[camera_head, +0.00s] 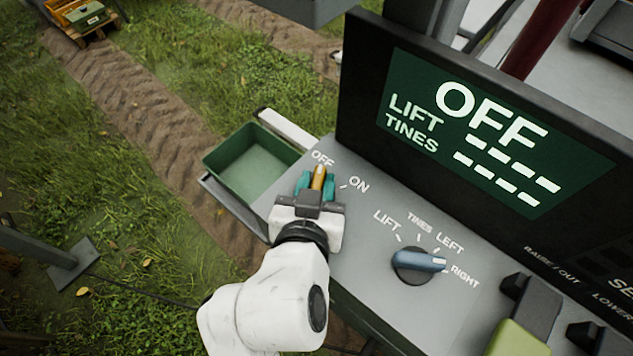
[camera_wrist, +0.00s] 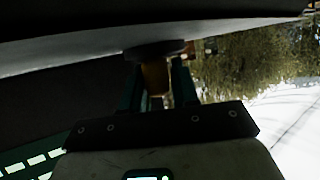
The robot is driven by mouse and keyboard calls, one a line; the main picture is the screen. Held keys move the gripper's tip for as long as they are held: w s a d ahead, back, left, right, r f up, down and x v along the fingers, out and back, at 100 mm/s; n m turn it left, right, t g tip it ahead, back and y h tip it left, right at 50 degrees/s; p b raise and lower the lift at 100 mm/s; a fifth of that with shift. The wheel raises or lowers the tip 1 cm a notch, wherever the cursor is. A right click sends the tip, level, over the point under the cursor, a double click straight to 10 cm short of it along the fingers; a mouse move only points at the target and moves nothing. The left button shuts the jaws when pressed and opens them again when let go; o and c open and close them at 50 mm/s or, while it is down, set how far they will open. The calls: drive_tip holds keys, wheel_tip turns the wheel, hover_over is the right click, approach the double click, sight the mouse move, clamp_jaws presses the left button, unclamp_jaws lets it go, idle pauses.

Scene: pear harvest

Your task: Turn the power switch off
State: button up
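The power switch (camera_head: 318,178) is an orange-yellow knob on the grey control panel, between the labels OFF and ON. Its visible end points up toward OFF. The display (camera_head: 490,130) reads OFF in large letters, with LIFT and TINES showing dashes. My gripper (camera_head: 316,184) is at the switch, its two teal fingers on either side of the knob. In the wrist view, the dim orange knob (camera_wrist: 155,78) lies between the fingers, which look spread with narrow gaps beside it; light contact cannot be ruled out. My gripper hides the knob's near part.
A blue selector knob (camera_head: 420,262) with LIFT, TINES, LEFT and RIGHT labels sits right of my gripper, turned toward RIGHT. A green bin (camera_head: 243,166) is beyond the panel's left edge. The black display housing rises behind the panel.

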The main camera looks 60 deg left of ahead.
drive_tip(key=shift+o, duration=1.4)
drive_tip(key=b+v, duration=0.1)
drive_tip(key=v, duration=0.9)
drive_tip(key=shift+s+d+r, duration=0.1)
drive_tip(key=shift+s+d, duration=0.05)
drive_tip(key=shift+s+d+r, duration=0.1)
